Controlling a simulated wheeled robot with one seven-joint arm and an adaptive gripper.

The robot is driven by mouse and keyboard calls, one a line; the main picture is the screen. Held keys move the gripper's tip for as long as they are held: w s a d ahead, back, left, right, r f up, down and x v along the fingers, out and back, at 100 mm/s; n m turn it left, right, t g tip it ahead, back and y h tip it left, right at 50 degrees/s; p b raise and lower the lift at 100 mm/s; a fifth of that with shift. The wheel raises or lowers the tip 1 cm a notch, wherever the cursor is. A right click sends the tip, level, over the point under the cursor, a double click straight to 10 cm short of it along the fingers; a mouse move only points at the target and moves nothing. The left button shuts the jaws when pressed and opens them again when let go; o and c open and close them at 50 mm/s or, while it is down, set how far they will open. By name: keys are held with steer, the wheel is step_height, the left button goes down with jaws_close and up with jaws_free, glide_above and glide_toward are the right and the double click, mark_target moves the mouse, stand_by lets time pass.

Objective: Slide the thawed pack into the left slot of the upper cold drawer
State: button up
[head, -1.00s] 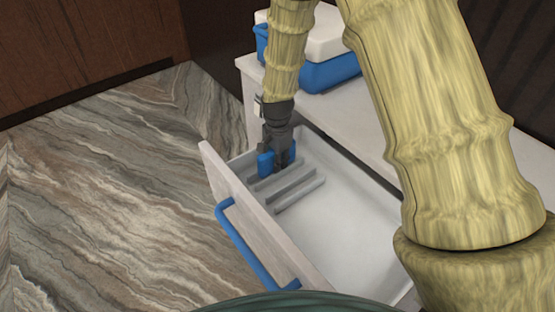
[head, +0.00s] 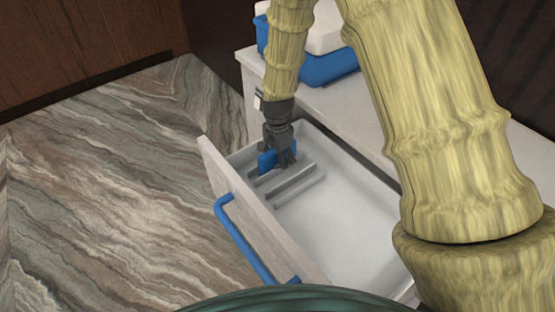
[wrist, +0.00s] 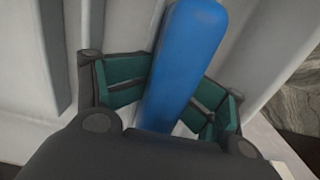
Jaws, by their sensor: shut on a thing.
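The thawed pack (head: 267,159) is a blue, flat, round-edged block. My gripper (head: 280,158) points down into the open upper cold drawer (head: 350,215) and is shut on the pack. In the wrist view the pack (wrist: 190,50) stands between the green finger pads of my gripper (wrist: 168,95). Grey divider rails (head: 292,184) stand in the drawer's left part, beside and below the pack. The pack's lower edge is hidden, so I cannot tell whether it sits in a slot or above the rails.
The drawer front carries a blue bar handle (head: 240,240). A blue box with a white lid (head: 325,70) stands on the white counter (head: 365,115) behind. The right part of the drawer is empty. Marbled floor (head: 110,190) lies open at left.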

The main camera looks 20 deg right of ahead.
step_height(320, 180, up, 12)
steer(key=shift+f, duration=0.1)
stand_by(0.5)
stand_by(0.4)
